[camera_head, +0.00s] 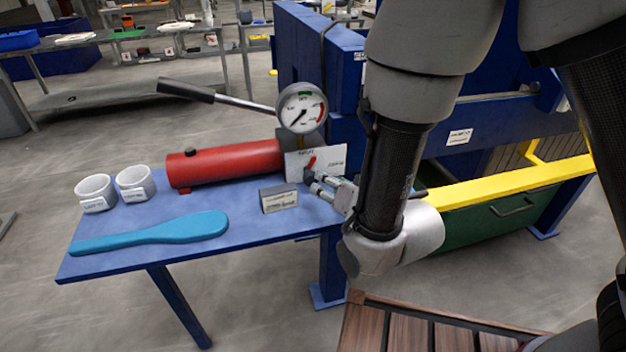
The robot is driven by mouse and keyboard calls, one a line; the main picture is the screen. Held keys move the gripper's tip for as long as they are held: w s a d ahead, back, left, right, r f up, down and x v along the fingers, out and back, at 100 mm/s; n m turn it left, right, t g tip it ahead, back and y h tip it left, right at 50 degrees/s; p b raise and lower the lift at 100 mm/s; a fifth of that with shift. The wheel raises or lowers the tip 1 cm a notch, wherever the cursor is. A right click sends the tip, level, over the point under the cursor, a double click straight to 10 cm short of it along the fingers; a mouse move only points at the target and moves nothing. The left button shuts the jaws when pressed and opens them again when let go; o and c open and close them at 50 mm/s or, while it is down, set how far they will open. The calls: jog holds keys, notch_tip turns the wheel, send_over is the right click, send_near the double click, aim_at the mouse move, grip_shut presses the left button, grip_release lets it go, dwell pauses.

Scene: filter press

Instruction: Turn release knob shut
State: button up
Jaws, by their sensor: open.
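The release knob (310,162) has a red pointer and sits on a white labelled plate (331,163) below the round pressure gauge (302,108). Its red pointer tilts up to the right; the lower part of the knob is partly hidden by my gripper. My gripper (313,182) is open, with its fingertips at the lower front of the knob, pointing left from my arm. Whether the fingertips touch the knob I cannot tell. The red pump cylinder (225,163) lies behind and left of the plate, with a black-gripped lever (187,90) above it.
On the blue table (250,220) stand a small grey labelled block (279,198), two white cups (96,193) and a teal paddle (150,234). The blue press frame (310,60) rises behind. A yellow rail (510,183) and green bin (490,217) are on the right.

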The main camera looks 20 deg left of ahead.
aim_at(312, 180)
jog(key=shift+s+a+f, duration=0.2)
jog(key=shift+s+a, duration=0.05)
jog(key=shift+a, duration=0.05)
jog(key=x, duration=0.7)
jog(key=shift+w+a+r, duration=0.1)
jog(key=shift+w+a, duration=0.15)
jog(key=c, duration=0.7)
jog(key=shift+c, duration=0.2)
jog(key=shift+s+a+n+t+h, duration=0.1)
jog(key=shift+n+t+h, duration=0.4)
jog(key=shift+n, duration=0.55)
jog(key=shift+n+t+h, duration=0.3)
jog(key=shift+n+h, duration=0.3)
jog(key=shift+n, duration=0.45)
